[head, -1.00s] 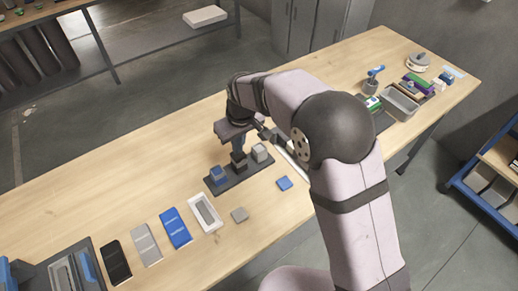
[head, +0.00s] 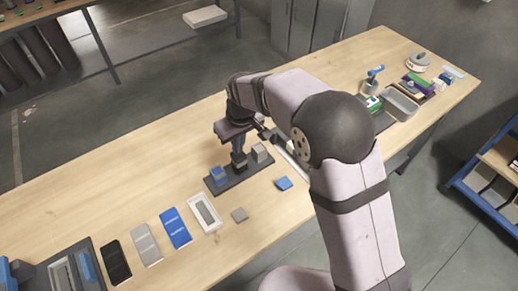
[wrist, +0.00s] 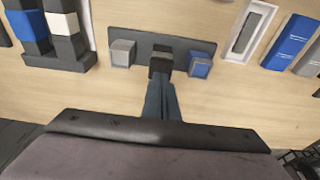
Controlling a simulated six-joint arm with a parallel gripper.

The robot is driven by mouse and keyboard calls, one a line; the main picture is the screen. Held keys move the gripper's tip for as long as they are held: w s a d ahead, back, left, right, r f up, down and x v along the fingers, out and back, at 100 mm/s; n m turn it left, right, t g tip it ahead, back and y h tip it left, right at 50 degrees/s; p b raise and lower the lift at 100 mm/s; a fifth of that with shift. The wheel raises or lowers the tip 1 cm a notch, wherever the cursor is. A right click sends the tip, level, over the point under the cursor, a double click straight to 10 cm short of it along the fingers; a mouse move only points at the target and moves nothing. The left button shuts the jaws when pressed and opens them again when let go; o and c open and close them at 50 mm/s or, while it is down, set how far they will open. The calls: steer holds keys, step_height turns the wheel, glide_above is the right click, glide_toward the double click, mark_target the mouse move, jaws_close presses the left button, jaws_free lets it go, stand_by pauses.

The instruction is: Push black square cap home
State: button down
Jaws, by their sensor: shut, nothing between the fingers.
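A dark base plate (head: 243,178) on the wooden bench carries three short columns in a row. The left column is blue (head: 218,174), the middle one black (head: 239,161) and the right one grey (head: 260,153). In the wrist view the order is reversed: grey block (wrist: 122,53), black square cap (wrist: 161,67), blue block (wrist: 199,66). My gripper (wrist: 161,82) is shut and empty, pointing down at the middle column. Its fingertips are at the black cap's top, touching or very close; I cannot tell which. The fingers partly hide the cap, so its seating is unclear.
A white tray (head: 205,213) and flat blue, grey and black pieces lie to the left. In the wrist view another rack (wrist: 58,60) stands at upper left.

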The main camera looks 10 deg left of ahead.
steer(key=shift+f+b, duration=0.3)
steer(key=shift+f, duration=0.35)
stand_by(0.9)
steer(key=shift+r, duration=0.1)
stand_by(0.4)
step_height(320, 180, up, 8)
steer(key=p, duration=0.6)
steer(key=shift+r+p, duration=0.2)
steer(key=shift+p, duration=0.15)
stand_by(0.4)
